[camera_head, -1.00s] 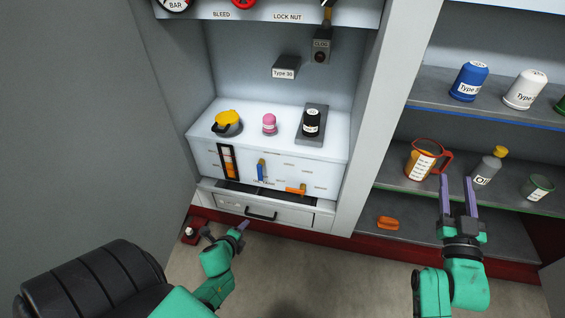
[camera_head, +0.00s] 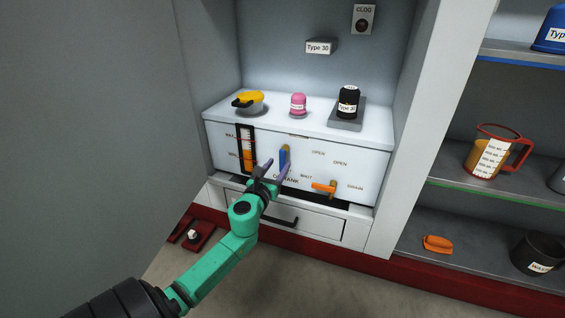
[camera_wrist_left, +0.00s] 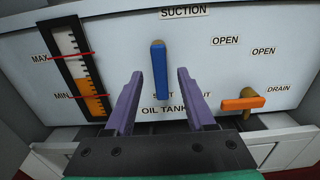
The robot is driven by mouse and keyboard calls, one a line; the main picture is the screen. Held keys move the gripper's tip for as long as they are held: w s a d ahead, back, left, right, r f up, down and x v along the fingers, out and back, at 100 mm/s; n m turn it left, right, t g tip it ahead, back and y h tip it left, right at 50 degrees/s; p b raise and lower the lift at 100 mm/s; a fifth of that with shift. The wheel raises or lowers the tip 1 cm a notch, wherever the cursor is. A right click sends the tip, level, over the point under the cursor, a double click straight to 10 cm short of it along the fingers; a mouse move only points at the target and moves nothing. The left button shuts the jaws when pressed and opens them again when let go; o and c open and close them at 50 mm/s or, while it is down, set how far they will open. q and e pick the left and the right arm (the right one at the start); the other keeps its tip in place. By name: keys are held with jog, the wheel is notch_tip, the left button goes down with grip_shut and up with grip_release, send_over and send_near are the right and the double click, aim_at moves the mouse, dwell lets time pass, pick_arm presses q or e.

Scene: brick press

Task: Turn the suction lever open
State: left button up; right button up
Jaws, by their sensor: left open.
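The blue suction lever (camera_head: 284,156) is on the white oil tank's front (camera_head: 350,165). In the left wrist view the lever (camera_wrist_left: 160,70) is upright below the SUCTION label, its lower end over a partly covered label; an OPEN label is to its right. My left gripper (camera_head: 277,166) is open and empty in front of the tank. In the left wrist view its purple fingers (camera_wrist_left: 157,84) lie on either side of the lever's lower half, with gaps on both sides. I cannot tell whether the fingertips reach its depth. My right gripper is out of view.
An orange drain lever (camera_wrist_left: 243,103) lies horizontally to the right. A level gauge (camera_wrist_left: 78,65) is to the left. A drawer with a black handle (camera_head: 280,218) is below. A yellow-lidded filler (camera_head: 250,102), a pink bottle (camera_head: 298,104) and a black bottle (camera_head: 348,101) stand on top.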

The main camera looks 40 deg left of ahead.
aim_at(282, 160)
pick_arm(q)
jog(key=x, duration=0.4)
jog(key=shift+w+a+b, duration=0.15)
jog(key=shift+w+b, duration=0.1)
jog(key=shift+b, duration=0.15)
grip_shut()
jog(key=shift+f, duration=0.15)
dwell(0.8)
